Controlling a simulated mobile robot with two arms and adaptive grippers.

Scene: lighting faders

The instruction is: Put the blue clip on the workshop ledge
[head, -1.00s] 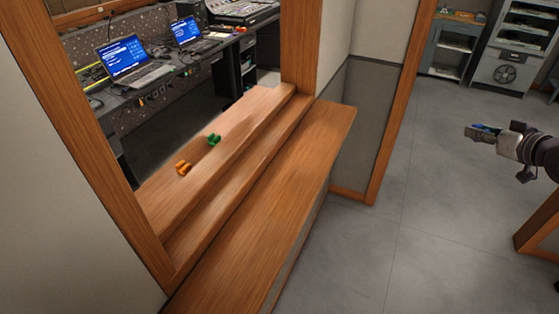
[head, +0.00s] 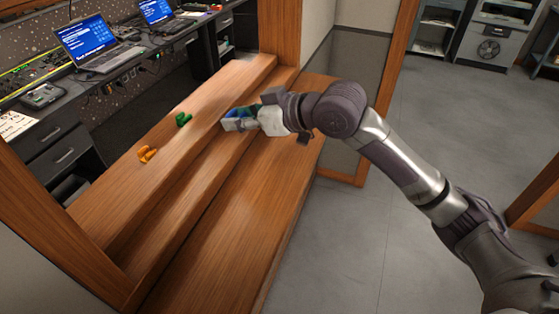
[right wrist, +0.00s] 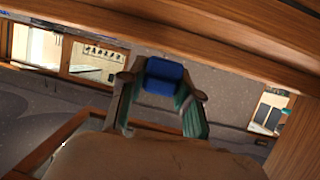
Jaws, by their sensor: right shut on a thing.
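My right gripper (head: 234,121) is shut on the blue clip (head: 240,113) and holds it over the stepped wooden ledge (head: 225,185), near its far end. In the right wrist view the blue clip (right wrist: 164,76) sits between the two fingers of the right gripper (right wrist: 160,98). In the head view the fingers hide much of the clip. I cannot tell whether the clip touches the wood. My left gripper is not in view.
A green clip (head: 183,119) and an orange clip (head: 147,154) lie on the ledge's upper board, left of my right gripper. A wooden frame post (head: 280,35) stands behind the gripper. Laptops (head: 87,45) stand on a dark desk beyond. The lower board's near part is clear.

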